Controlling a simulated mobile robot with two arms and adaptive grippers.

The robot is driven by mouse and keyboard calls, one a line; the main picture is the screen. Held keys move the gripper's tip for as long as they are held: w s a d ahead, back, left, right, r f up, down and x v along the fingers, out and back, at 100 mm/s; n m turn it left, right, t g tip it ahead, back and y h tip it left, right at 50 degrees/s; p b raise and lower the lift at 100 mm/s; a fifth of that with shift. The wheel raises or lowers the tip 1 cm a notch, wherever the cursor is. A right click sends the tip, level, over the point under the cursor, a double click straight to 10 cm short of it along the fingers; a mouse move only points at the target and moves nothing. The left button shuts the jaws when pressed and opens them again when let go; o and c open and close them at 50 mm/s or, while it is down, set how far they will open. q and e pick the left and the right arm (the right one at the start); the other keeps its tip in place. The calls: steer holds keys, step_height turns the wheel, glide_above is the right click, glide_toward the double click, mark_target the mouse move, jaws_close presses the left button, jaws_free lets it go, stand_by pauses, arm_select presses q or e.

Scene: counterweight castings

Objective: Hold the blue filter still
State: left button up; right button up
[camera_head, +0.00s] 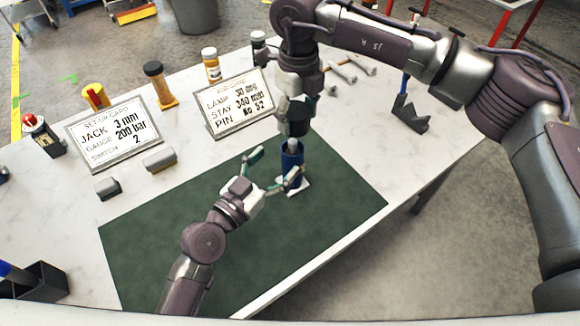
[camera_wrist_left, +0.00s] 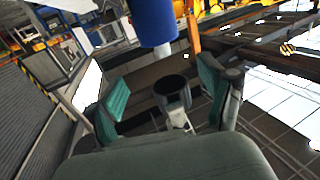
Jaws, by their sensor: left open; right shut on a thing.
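In the left wrist view the blue filter (camera_wrist_left: 153,22) shows at the top, beyond the fingers. My left gripper (camera_head: 272,170) is open, its teal-padded fingers spread close to the filter's left and front side; contact cannot be told. It also shows in the left wrist view (camera_wrist_left: 160,95). My right gripper (camera_head: 293,138) is above the filter, pointing down, shut on a pale thing at the filter's top, mostly hidden by the gripper.
Two printed cards, the setup card (camera_head: 113,135) and the rod card (camera_head: 239,103), stand at the back. Bottles, grey blocks (camera_head: 160,160), a red button box (camera_head: 42,134) and a dark angled block (camera_head: 408,113) lie around. The mat's front half is clear apart from my left arm.

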mark_target(287, 171)
arm_select(q)
steer(key=f, duration=0.3)
steer(key=shift+w+a+f, duration=0.25)
steer(key=shift+w+a, duration=0.05)
steer(key=shift+s+d+f, duration=0.1)
steer(key=shift+s+f, duration=0.05)
steer(key=shift+f, duration=0.4)
step_height(287, 171, down, 3)
steer(key=shift+f, duration=0.15)
steer(key=shift+w+f, duration=0.2)
steer(key=shift+f, duration=0.05)
steer(key=x, duration=0.7)
steer(key=shift+w+d+r, duration=0.1)
jaws_close()
